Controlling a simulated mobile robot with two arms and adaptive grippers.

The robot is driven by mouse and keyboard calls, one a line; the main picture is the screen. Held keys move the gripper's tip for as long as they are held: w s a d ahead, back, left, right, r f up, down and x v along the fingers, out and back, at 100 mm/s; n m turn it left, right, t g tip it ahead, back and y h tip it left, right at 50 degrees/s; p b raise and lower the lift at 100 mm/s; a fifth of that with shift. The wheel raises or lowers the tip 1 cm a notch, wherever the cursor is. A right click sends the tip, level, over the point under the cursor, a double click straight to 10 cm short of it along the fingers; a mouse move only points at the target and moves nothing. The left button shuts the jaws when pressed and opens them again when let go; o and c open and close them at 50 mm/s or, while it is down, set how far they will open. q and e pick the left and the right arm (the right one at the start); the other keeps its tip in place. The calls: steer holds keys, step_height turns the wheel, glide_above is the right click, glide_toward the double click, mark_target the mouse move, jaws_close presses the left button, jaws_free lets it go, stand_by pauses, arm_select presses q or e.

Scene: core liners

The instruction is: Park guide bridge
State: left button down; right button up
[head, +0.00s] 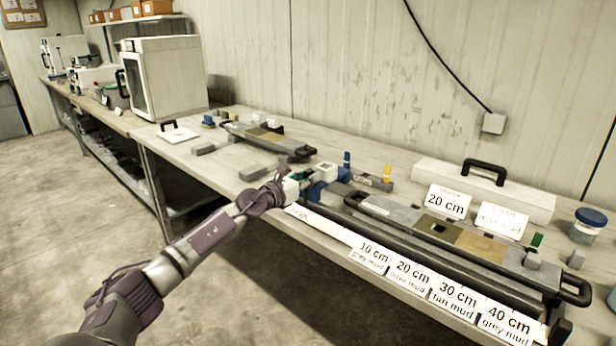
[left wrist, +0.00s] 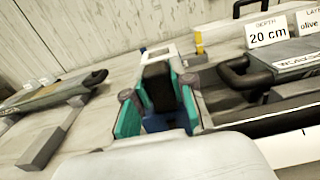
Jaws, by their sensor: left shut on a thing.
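My left gripper (head: 301,181) reaches in over the front edge of the bench, at the left end of the long core liner tray (head: 390,209). It is shut on a blue piece (head: 316,190), which I take to be the guide bridge. In the left wrist view, the teal fingertips of my left gripper (left wrist: 158,112) stand on either side of the blue piece (left wrist: 154,123) and a black part. A white square frame (head: 325,171) shows just behind. I cannot tell whether the blue piece touches the tray. My right gripper is not in view.
A second tray (head: 262,138) lies farther back, with loose grey blocks (head: 252,172) in front of it. Blue and yellow markers (head: 387,174) stand behind my gripper. Depth cards (head: 447,202) and a lidded jar (head: 588,225) are at the right.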

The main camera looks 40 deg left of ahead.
arm_select(q)
steer(key=shift+a+r, duration=0.15)
steer(key=shift+a, duration=0.1)
steer(key=c, duration=1)
jaws_free()
steer(key=shift+a, duration=0.1)
steer(key=shift+o, duration=0.2)
steer(key=shift+s, duration=0.25)
steer(key=s, duration=1.1)
steer(key=shift+s+a, duration=0.3)
steer(key=shift+a, duration=0.1)
